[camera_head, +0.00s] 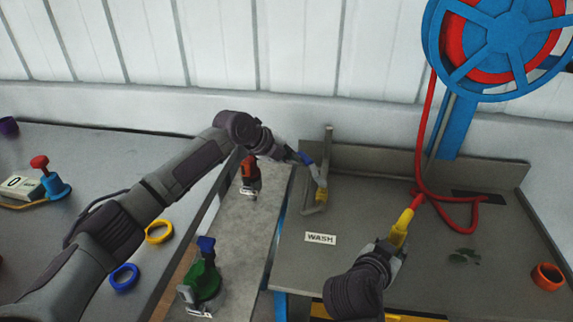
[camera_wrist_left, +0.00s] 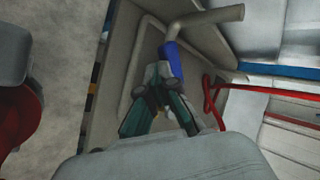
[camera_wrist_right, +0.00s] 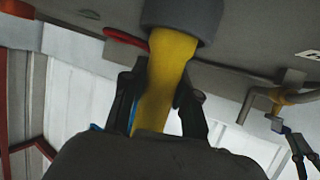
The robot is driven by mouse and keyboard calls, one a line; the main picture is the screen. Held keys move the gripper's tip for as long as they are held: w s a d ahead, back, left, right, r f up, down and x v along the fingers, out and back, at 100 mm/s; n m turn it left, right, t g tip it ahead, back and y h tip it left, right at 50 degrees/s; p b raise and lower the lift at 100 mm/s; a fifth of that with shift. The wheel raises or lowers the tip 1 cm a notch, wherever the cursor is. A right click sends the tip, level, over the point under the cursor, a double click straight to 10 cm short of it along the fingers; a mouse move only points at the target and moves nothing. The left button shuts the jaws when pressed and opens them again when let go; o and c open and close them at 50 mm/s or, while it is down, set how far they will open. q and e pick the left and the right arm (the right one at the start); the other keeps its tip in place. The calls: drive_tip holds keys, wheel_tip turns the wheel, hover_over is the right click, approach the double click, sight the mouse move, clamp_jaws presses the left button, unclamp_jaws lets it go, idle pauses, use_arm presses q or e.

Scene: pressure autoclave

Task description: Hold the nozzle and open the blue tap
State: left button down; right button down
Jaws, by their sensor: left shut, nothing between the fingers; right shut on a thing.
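The yellow nozzle (camera_head: 402,227), on the end of a red hose, is held over the wash bench. My right gripper (camera_head: 391,248) is shut on it; in the right wrist view the nozzle (camera_wrist_right: 168,80) runs between the two fingers, with a wide grey end. The blue tap (camera_head: 307,159) is on the grey pipe (camera_head: 328,145) at the bench's back left. My left gripper (camera_head: 294,156) is shut and empty beside it. In the left wrist view its fingertips (camera_wrist_left: 157,73) are right against or just short of the blue tap (camera_wrist_left: 173,61); I cannot tell if they touch.
The red hose (camera_head: 424,130) hangs from a blue reel (camera_head: 508,32) at the back right. A WASH label (camera_head: 320,239) lies on the bench. A green item (camera_head: 203,280) and a red item (camera_head: 250,175) stand on the left strip. An orange ring (camera_head: 548,276) lies at right.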

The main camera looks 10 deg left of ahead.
sight(303, 154)
use_arm(q)
drive_tip(key=shift+w+d, duration=1.25)
drive_tip(key=shift+w, duration=0.3)
drive_tip(key=shift+w+d, duration=0.4)
drive_tip(key=shift+d, duration=0.2)
drive_tip(key=shift+w+d, duration=0.35)
drive_tip(key=shift+d, duration=0.25)
drive_tip(key=a+r, duration=0.6)
drive_tip(key=a, duration=0.5)
drive_tip(key=shift+a+r, duration=0.2)
drive_tip(key=shift+r, duration=0.15)
use_arm(e)
drive_tip(key=c, duration=0.8)
unclamp_jaws()
